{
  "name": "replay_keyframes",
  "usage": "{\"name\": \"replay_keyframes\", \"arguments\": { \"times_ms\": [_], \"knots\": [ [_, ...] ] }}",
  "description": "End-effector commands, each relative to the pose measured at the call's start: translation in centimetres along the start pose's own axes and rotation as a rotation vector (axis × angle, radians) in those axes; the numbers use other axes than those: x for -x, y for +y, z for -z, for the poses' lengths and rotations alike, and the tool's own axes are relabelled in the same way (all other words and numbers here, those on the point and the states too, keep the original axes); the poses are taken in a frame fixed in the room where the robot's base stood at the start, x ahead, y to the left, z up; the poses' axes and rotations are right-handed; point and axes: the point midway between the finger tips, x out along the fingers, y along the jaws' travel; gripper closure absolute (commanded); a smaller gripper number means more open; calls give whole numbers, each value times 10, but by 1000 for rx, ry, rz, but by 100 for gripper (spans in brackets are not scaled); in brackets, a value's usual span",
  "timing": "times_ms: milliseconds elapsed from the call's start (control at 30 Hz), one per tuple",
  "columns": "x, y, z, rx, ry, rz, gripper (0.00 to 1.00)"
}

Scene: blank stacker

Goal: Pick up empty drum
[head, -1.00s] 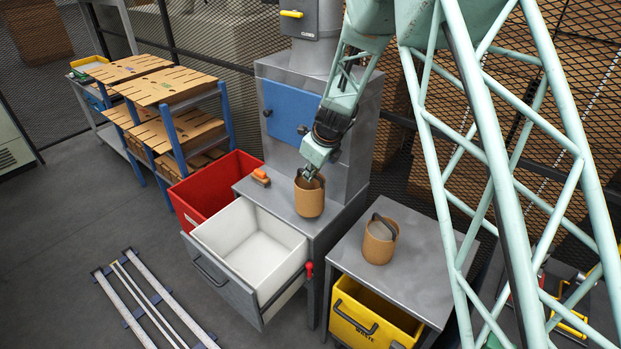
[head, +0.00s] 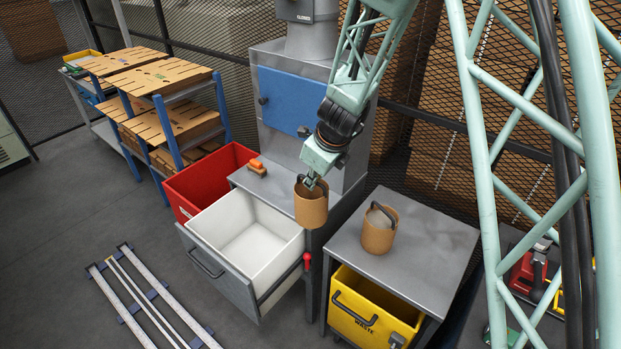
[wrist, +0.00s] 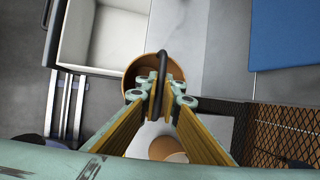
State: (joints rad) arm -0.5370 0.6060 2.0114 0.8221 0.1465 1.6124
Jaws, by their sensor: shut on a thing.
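A brown drum (head: 311,208) with a dark hoop handle hangs at my gripper (head: 311,182), near the right front edge of the grey bench (head: 283,196). In the wrist view my gripper (wrist: 161,92) is shut on the dark handle, and the held drum (wrist: 133,72) shows bare brown inner walls. The fingers hide part of its inside. A second brown drum (head: 378,236) with a dark handle stands upright on the grey side table (head: 425,245). Something pale shows in its top. Part of it shows below the fingers in the wrist view (wrist: 166,150).
A white-lined drawer (head: 250,245) stands pulled open, with a red bin (head: 205,180) behind it. An orange-brown block (head: 257,166) lies on the bench. A yellow waste bin (head: 370,318) sits under the side table. Blue shelving with brown boards (head: 165,80) stands at the left.

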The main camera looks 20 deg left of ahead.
Motion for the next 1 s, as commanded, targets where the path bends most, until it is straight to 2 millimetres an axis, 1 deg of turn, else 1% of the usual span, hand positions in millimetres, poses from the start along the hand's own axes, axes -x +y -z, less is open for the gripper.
{"name": "replay_keyframes", "arguments": {
  "times_ms": [200, 400, 600, 1000],
  "knots": [
    [11, 17, 14, 0, -1, 0, 100],
    [18, 26, 22, -1, -1, 0, 100],
    [21, 30, 26, 0, 0, 0, 100],
    [22, 30, 26, 0, 0, 0, 100]
  ]
}}
